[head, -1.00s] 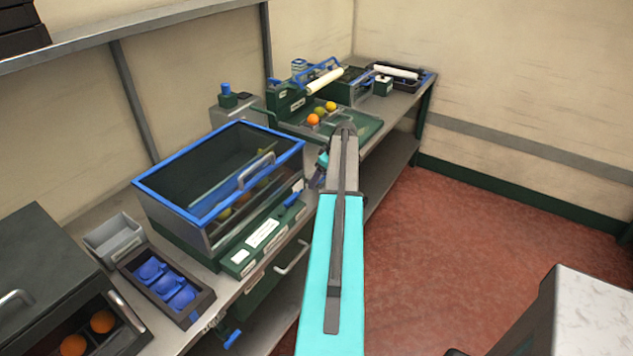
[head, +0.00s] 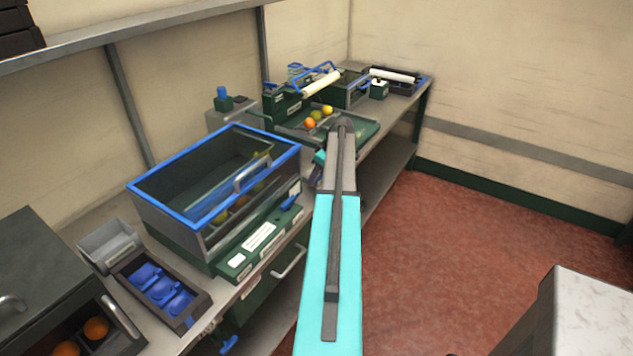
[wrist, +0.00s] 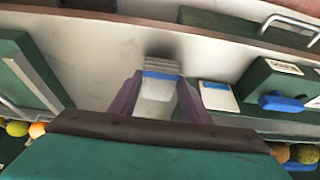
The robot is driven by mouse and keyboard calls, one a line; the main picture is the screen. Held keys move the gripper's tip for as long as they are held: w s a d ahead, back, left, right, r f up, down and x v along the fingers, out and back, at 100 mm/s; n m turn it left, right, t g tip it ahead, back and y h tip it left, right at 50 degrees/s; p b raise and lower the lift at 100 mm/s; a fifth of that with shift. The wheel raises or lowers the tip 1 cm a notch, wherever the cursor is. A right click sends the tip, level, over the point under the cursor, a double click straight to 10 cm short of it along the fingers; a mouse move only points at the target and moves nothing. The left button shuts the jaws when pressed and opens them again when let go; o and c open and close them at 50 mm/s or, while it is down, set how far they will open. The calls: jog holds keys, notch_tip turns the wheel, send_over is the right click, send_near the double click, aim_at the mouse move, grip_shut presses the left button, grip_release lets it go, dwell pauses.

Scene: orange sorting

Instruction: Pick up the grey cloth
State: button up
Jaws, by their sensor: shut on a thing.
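In the wrist view my gripper (wrist: 160,98) has its two purple fingers closed on either side of a pale grey, folded-looking thing with a blue band, which I take to be the grey cloth (wrist: 157,89). It sits between the fingers, over a light grey surface; I cannot tell whether it still touches that surface.
A small white block with a blue edge (wrist: 218,97) lies just right of the gripper. A green unit with a blue handle (wrist: 285,102) is further right. The head view shows a blue-rimmed clear bin (head: 215,180) and a green tray (head: 358,130) with oranges on the bench.

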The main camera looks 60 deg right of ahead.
jog(key=shift+r, duration=0.45)
jog(key=s+a+r+b, duration=0.1)
jog(key=s+a+b, duration=0.1)
jog(key=s, duration=0.5)
jog(key=s+a+b, duration=0.2)
jog(key=s+a, duration=0.2)
jog(key=s, duration=0.3)
jog(key=shift+s+r+b, duration=0.4)
jog(key=shift+o, duration=1.3)
jog(key=shift+c, duration=0.8)
jog(key=shift+w+a, duration=0.1)
jog(key=shift+a, duration=0.05)
